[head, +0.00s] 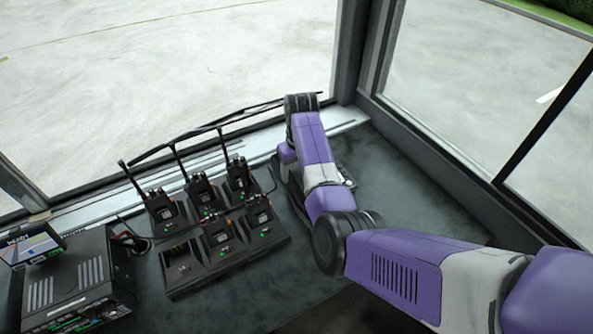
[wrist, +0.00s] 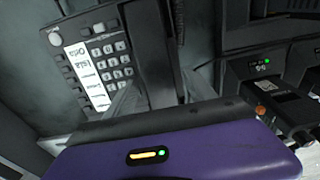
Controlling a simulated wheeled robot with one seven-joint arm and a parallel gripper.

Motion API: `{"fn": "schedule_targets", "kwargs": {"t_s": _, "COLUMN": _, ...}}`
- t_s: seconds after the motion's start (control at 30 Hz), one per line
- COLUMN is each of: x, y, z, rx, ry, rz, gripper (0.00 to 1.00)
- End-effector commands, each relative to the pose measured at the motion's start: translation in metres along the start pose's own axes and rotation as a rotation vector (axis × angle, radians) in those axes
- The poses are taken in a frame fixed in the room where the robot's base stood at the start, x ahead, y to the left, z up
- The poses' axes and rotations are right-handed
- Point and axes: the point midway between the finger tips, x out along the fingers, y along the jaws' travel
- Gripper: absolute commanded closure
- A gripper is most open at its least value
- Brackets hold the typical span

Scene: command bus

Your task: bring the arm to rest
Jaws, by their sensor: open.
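My arm, purple and grey, reaches in from the lower right of the head view and bends down over the counter by the window. My gripper (wrist: 162,92) shows in the wrist view, its two grey fingers apart with nothing clearly held between them. It is over a dark desk phone with a keypad (wrist: 103,66) and a black handset (wrist: 153,50). I cannot tell whether the fingers touch the handset. In the head view the arm hides the gripper and most of the phone.
A black charger rack (head: 228,257) with several handheld radios stands left of my arm; its front-left slot is empty. A black box unit (head: 75,283) and a small screen (head: 31,244) are farther left. Window posts rise behind. The counter (head: 415,195) right of the arm is clear.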

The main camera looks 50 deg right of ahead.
Motion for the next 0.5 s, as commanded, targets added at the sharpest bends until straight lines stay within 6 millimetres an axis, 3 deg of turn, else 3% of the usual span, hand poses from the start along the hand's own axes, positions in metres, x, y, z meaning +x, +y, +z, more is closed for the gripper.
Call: {"fn": "schedule_targets", "kwargs": {"t_s": 0.5, "x": -0.069, "y": 0.000, "z": -0.001, "rx": 0.000, "ry": 0.002, "rz": 0.001, "gripper": 0.37}}
